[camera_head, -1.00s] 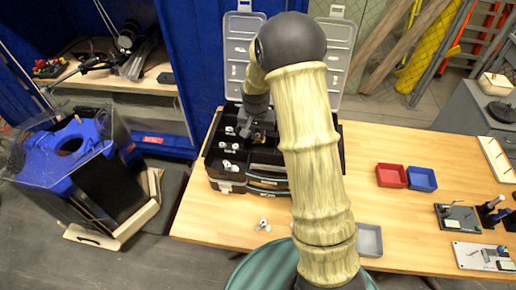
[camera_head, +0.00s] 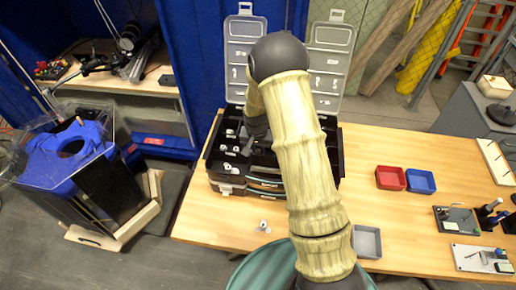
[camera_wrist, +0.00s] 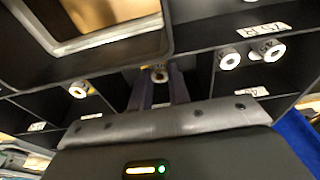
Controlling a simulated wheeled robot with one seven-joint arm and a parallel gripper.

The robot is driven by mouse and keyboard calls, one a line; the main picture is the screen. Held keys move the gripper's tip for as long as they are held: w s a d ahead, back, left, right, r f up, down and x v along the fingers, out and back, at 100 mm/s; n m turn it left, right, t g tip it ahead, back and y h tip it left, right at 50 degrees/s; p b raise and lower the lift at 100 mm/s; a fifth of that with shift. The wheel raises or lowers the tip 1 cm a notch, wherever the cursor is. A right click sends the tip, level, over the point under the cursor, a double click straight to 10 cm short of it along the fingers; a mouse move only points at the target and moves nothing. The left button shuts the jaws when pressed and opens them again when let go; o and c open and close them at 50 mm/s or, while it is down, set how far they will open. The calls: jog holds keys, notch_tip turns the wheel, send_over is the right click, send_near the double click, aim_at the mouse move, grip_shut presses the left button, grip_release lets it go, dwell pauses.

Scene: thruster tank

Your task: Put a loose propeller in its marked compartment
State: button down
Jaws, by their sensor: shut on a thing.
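The black organizer box (camera_head: 228,189) stands open on the table, its lid panels upright behind it. In the head view, my gripper (camera_head: 248,146) points down into the box's left part, partly hidden by my arm. Other propellers (camera_wrist: 230,60) lie in the compartment at right, and one (camera_wrist: 78,90) lies at left. White labels (camera_wrist: 262,29) mark the compartments; their text is hard to read. Another propeller (camera_head: 263,226) lies on the table before the box.
Red (camera_head: 390,177) and blue (camera_head: 421,181) trays sit right of the box. A grey tray (camera_head: 367,242) is at the table's front edge. Dividers stand close around my fingers. The table between box and coloured trays is clear.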

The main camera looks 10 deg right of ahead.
jog(key=c, duration=1.3)
grip_release()
jog(key=shift+f, duration=0.1)
jog(key=r, duration=0.4)
jog(key=s+r+b, duration=0.1)
jog(key=r, duration=0.7)
jog(key=shift+s+a+r, duration=0.1)
jog(key=shift+s+a, duration=0.25)
jog(key=shift+s, duration=0.1)
